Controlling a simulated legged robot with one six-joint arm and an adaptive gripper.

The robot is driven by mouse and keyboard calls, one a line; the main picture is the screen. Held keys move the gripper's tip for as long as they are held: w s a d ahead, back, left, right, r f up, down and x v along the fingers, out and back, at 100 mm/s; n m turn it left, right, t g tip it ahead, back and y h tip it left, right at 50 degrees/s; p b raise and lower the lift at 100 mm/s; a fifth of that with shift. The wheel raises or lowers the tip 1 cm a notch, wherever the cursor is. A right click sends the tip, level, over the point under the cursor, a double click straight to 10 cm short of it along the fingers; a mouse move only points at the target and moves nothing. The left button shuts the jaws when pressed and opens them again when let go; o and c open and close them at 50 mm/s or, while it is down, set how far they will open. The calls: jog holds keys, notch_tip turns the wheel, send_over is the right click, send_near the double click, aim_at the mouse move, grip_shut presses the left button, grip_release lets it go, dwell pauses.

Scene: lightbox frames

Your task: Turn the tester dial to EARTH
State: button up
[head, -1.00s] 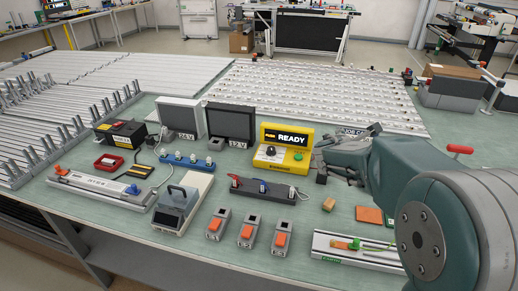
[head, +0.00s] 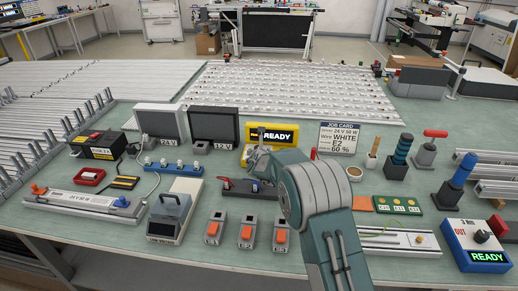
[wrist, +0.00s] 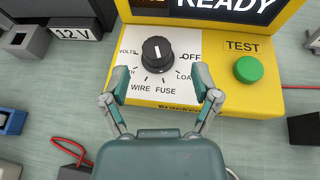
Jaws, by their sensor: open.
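The yellow tester (head: 290,131) stands upright at mid-table with READY on its screen; my arm hides its lower front in the head view. In the wrist view its black dial (wrist: 158,52) has a white pointer line, on the upper part of the knob. VOLTS, WIRE, FUSE, LOAD and OFF are legible around it.
A green TEST button (wrist: 248,69) is right of the dial. The job card (head: 338,138) reads 24 V 50 W, WHITE, E2, 60 %. A terminal block (head: 236,188) and orange switches (head: 247,232) lie in front.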

aim_at(258, 147)
jog(key=w, duration=0.1)
jog(key=w+a+f, duration=0.1)
jog(key=w, duration=0.1)
jog(key=shift+w+a+f, duration=0.1)
jog(key=shift+a+f, duration=0.15)
jog(key=shift+a, duration=0.05)
jog(key=shift+w+d, duration=0.15)
jog(key=shift+w, duration=0.2)
jog(key=shift+w+d+f, duration=0.15)
jog(key=shift+w+d, duration=0.2)
jog(key=shift+d, duration=0.1)
jog(key=shift+a, duration=0.2)
